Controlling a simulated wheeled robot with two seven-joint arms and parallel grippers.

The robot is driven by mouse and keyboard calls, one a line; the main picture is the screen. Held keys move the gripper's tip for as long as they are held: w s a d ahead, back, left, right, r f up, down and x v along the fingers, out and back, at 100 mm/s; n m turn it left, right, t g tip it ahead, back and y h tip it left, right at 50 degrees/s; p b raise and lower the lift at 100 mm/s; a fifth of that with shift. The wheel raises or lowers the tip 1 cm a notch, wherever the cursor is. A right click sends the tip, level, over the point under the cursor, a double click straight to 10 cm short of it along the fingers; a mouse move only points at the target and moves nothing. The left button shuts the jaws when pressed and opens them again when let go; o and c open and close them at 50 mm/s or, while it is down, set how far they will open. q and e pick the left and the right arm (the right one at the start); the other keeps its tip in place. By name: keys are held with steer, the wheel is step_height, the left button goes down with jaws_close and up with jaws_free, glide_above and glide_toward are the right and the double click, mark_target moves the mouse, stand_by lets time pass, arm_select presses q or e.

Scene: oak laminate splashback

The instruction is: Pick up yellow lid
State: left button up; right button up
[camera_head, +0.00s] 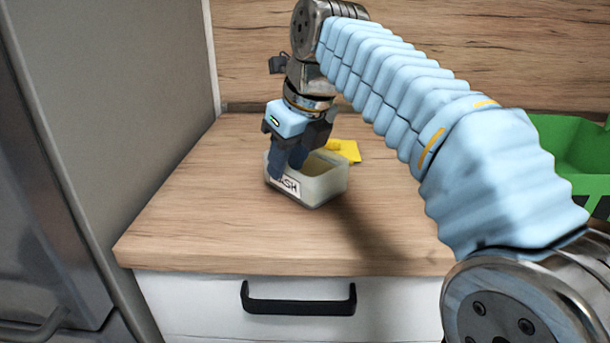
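The yellow lid (347,150) lies on the wooden counter just behind a pale, open-topped container (327,187). Part of the lid is hidden by the container and my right gripper. The container has a white label whose visible letters read "ASH". My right gripper (287,168) points down at the container's left side, with one dark blue finger in front of the wall and the other over the opening. The fingers look a little apart, but I cannot tell whether they clasp the wall. The gripper appears clear of the lid. My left gripper is not in view.
A green basket (580,150) stands at the right edge, behind my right arm. A tall grey panel (120,90) bounds the counter (220,225) on the left, and a wooden splashback (440,55) stands behind. The front left counter is clear. A black drawer handle (298,305) is below.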

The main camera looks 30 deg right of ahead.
steer(key=shift+c, duration=0.5)
jaws_close()
stand_by(1.1)
